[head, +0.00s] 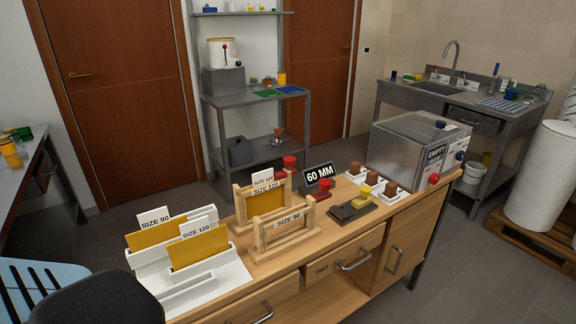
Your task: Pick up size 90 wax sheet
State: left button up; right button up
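The size 90 wax sheet (147,238) is a yellow sheet standing in the rear slot of a white stepped rack (233,272) at the left end of the wooden workbench. A white "SIZE 90" card (153,218) stands at it. The yellow size 120 wax sheet (199,251), with its "SIZE 120" card, stands in front and to the right, overlapping part of the view of it. A wooden frame labelled "SIZE 90" (285,236) stands right of the rack, with a "SIZE 120" frame (238,203) behind it. Neither of my grippers shows in the head view.
A "60 MM" sign (318,174), a dark tool with a yellow knob (352,206) and a metal box marked "EMPTY" (408,150) occupy the bench's middle and right. A black rounded seat-like shape (98,298) and a light blue slatted piece (35,285) lie close at lower left.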

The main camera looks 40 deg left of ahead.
aim_at(157, 226)
jog(key=u, duration=2)
